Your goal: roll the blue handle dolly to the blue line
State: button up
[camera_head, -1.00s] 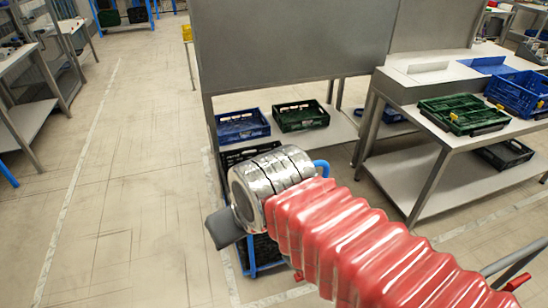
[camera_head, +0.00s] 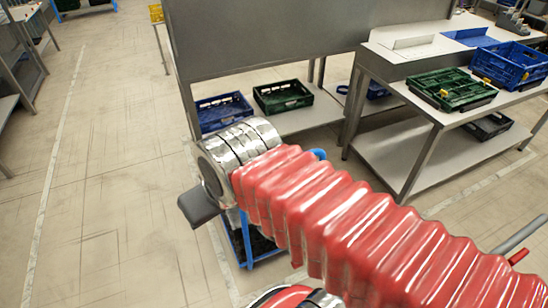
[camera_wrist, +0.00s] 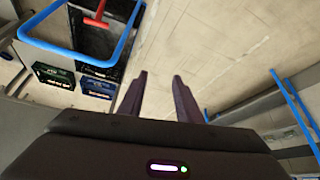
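The blue handle dolly (camera_head: 247,255) stands on the floor in the head view, mostly hidden behind my wrist and red-sleeved arm. Part of its blue handle (camera_head: 319,154) shows right of my wrist. In the wrist view, a blue handle loop (camera_wrist: 80,57) is at upper left, beside and apart from my gripper. My gripper (camera_wrist: 161,80) has two dark fingers spread apart, with bare floor visible between them. In the head view only a dark part of my gripper (camera_head: 198,207) shows, left of the dolly. I see no blue line on the floor.
A grey panel bench (camera_head: 270,42) with crates on its low shelf stands behind the dolly. A table (camera_head: 425,105) with green and blue crates is at right. Open floor with a whitish line (camera_head: 45,200) lies at left. Blue rails (camera_wrist: 296,105) show at right in the wrist view.

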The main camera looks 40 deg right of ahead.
jog(key=shift+o, duration=0.7)
jog(key=w+d+f+m+y, duration=0.3)
jog(key=f+m+y, duration=0.1)
jog(key=f, duration=0.2)
jog(key=w+d+f+m+y, duration=0.3)
jog(key=w+d+f+y, duration=0.1)
jog(key=f, duration=0.1)
jog(key=d+f+m+t+h, duration=0.3)
jog(key=d+f+m+t, duration=0.1)
jog(key=d, duration=0.9)
jog(key=s+d+f+m+t+h, duration=0.1)
jog(key=d+f+m+t+h, duration=0.2)
jog(key=d, duration=0.9)
jog(key=f+m+t, duration=0.1)
jog(key=m+t, duration=0.2)
jog(key=shift+s+d+m, duration=0.3)
jog(key=shift+d, duration=0.1)
jog(key=shift+w, duration=0.15)
jog(key=x, duration=1.3)
jog(key=shift+w, duration=0.35)
